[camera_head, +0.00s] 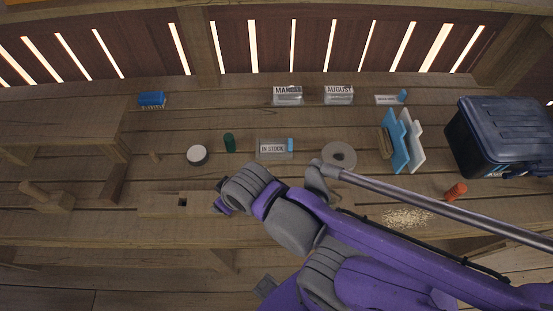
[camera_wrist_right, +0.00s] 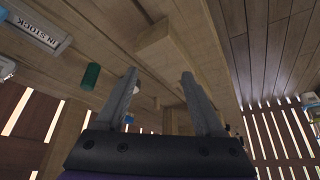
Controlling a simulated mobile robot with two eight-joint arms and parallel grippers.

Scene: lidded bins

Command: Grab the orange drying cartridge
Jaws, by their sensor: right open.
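The orange cartridge (camera_head: 455,191) lies on the wooden bench at the right in the head view, beside a patch of pale grains. It is not seen in the right wrist view. My right arm reaches across the bench, and its gripper (camera_head: 222,197) is at the centre-left, far to the left of the cartridge. In the right wrist view my right gripper (camera_wrist_right: 158,82) is open with nothing between its fingers. My left gripper is not in view.
A dark lidded bin (camera_head: 500,135) stands at the right. Blue and white panels (camera_head: 400,145) stand upright left of it. A grey ring (camera_head: 339,155), a labelled box (camera_head: 270,149) and a green cylinder (camera_head: 229,143) are mid-bench. Pale grains (camera_head: 406,217) lie near the front edge.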

